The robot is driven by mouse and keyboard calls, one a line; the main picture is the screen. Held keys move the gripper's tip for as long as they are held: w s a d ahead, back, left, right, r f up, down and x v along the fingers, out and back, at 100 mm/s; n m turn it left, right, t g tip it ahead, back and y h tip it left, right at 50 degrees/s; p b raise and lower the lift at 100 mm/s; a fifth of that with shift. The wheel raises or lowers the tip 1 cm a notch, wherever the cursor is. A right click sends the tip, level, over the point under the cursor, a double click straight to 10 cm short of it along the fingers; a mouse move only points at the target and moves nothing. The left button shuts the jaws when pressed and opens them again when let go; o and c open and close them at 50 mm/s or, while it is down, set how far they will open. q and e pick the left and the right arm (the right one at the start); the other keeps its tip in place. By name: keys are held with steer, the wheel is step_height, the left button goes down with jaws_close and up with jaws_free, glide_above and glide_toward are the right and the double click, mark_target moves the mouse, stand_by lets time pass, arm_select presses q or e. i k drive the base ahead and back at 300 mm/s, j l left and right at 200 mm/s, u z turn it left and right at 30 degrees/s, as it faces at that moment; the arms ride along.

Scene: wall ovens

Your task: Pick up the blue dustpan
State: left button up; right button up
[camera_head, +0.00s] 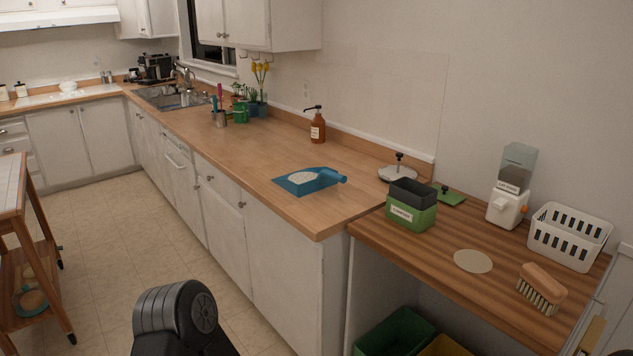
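The blue dustpan (328,177) lies flat on the long wooden counter, near its front edge and close to its right end. Its short round handle points right and a little back. A patch of small white bits lies in its pan. A dark arm joint of mine shows at the bottom, left of centre, well in front of and below the counter. Neither of my grippers can be made out in this view, and nothing touches the dustpan.
The counter (255,150) around the dustpan is clear. A brown pump bottle (318,128) stands behind it, and a white round-based item (398,172) to its right. The lower right table (420,246) holds a green box (411,217), dispenser (507,207), white basket (568,238) and brush (541,287).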

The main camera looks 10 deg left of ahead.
mark_target(315, 175)
steer(key=z, duration=0.35)
steer(key=j+z, duration=0.15)
steer(key=z, duration=0.2)
steer(key=j+z, duration=0.1)
steer(key=z, duration=0.25)
steer(key=j+z, duration=0.35)
steer(key=j, duration=0.25)
steer(key=j+z, duration=0.3)
steer(key=j, duration=0.3)
steer(key=k+j+z, duration=0.15)
steer(key=j+z, duration=0.2)
steer(key=j, duration=0.2)
steer(key=k+j, duration=0.1)
steer(key=j, duration=0.3)
steer(key=k+j, duration=0.15)
steer(key=j, duration=0.25)
steer(key=k+j, duration=0.1)
steer(key=j, duration=0.3)
steer(key=k+j+z, duration=0.1)
steer(key=j, duration=0.3)
steer(key=k+j, duration=0.15)
steer(key=j, duration=0.25)
steer(key=k+j, duration=0.1)
steer(key=j, duration=0.3)
